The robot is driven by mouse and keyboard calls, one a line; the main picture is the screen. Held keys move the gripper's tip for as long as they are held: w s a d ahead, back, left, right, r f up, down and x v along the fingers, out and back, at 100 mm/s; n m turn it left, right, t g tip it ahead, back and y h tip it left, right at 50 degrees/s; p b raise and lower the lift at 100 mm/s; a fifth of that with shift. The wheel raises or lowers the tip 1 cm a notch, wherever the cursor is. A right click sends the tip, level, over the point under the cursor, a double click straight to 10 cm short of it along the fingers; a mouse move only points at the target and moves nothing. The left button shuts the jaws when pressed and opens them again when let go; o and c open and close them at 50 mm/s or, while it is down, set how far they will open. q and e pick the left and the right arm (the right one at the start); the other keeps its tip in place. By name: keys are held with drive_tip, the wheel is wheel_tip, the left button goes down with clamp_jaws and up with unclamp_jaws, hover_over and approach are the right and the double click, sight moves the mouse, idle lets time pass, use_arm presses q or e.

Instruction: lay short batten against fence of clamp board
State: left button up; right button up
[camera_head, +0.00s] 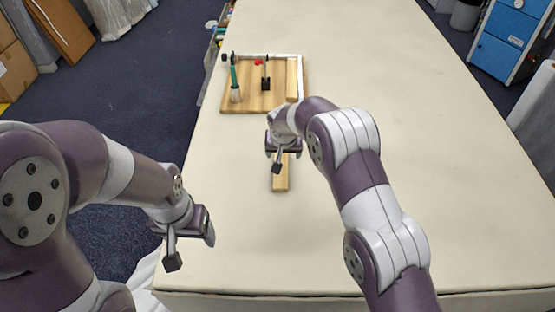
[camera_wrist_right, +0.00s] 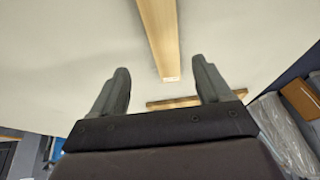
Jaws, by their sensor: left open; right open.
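The short batten (camera_head: 281,178), a pale wooden strip, lies on the cloth table in front of the clamp board (camera_head: 235,104). A pale metallic fence (camera_head: 300,72) runs along the board's far and right edges. My right gripper (camera_head: 279,162) is open over the batten's far part, hiding some of it. In the right wrist view the batten (camera_wrist_right: 158,35) runs down toward the space between the two open fingers (camera_wrist_right: 164,85); its end shows, and it is not gripped. My left gripper (camera_head: 172,258) is open and empty at the table's left edge.
A wooden strip (camera_wrist_right: 190,101), apparently the board's edge, shows beyond my right fingers. The table's cloth (camera_head: 430,150) is clear on the right.

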sight(282, 161)
drive_tip(key=shift+w+a+f, duration=0.3)
drive_tip(key=shift+w+f, duration=0.1)
drive_tip(key=shift+f, duration=0.25)
drive_tip(key=shift+w+a+f, duration=0.25)
drive_tip(key=shift+w+f, duration=0.1)
drive_tip(key=shift+f, duration=0.25)
drive_tip(key=p+x, duration=0.1)
drive_tip(key=x, duration=0.2)
drive_tip(key=p+x, duration=0.1)
drive_tip(key=shift+s+d+f+p, duration=0.25)
drive_tip(key=shift+f+p, duration=0.05)
drive_tip(key=shift+f, duration=0.1)
drive_tip(key=shift+w+a+f, duration=0.1)
drive_tip(key=shift+w+f, duration=0.05)
drive_tip(key=shift+f, duration=0.1)
drive_tip(key=shift+c, duration=0.3)
drive_tip(key=c, duration=1.1)
use_arm(q)
drive_tip(key=r, duration=0.2)
drive_tip(key=shift+w+a+r, duration=0.2)
drive_tip(key=shift+a+r, duration=0.15)
drive_tip(key=shift+a, duration=0.05)
use_arm(e)
drive_tip(key=shift+c, duration=0.2)
use_arm(q)
drive_tip(key=shift+f, duration=0.1)
use_arm(e)
drive_tip(key=shift+r, duration=0.15)
